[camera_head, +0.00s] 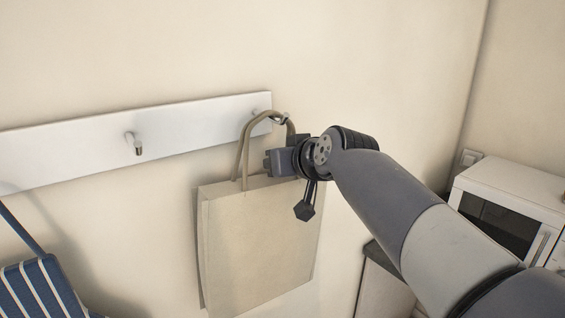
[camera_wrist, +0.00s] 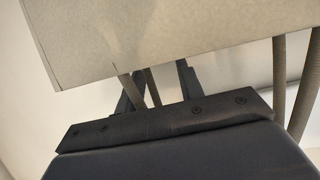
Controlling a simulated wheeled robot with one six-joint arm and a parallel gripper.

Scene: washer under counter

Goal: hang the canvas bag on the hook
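The beige canvas bag (camera_head: 258,245) hangs upright against the wall below the right end of the white rail. Its handle (camera_head: 243,150) loops up to the right-hand hook (camera_head: 283,119) and appears to pass over it; the exact contact is small to see. My gripper (camera_head: 272,163) is beside the handle's right side, just above the bag's top edge. In the wrist view the bag (camera_wrist: 150,35) fills the top. Handle straps (camera_wrist: 152,88) run between my fingers, with a gap to the right finger, so my gripper (camera_wrist: 158,85) looks open around them. More strap shows at right.
The white rail (camera_head: 60,148) runs along the wall, with another hook (camera_head: 133,140) left of the bag, empty. A blue striped item (camera_head: 40,288) is at lower left. A white microwave (camera_head: 510,205) stands on a dark counter at right. The wall between is clear.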

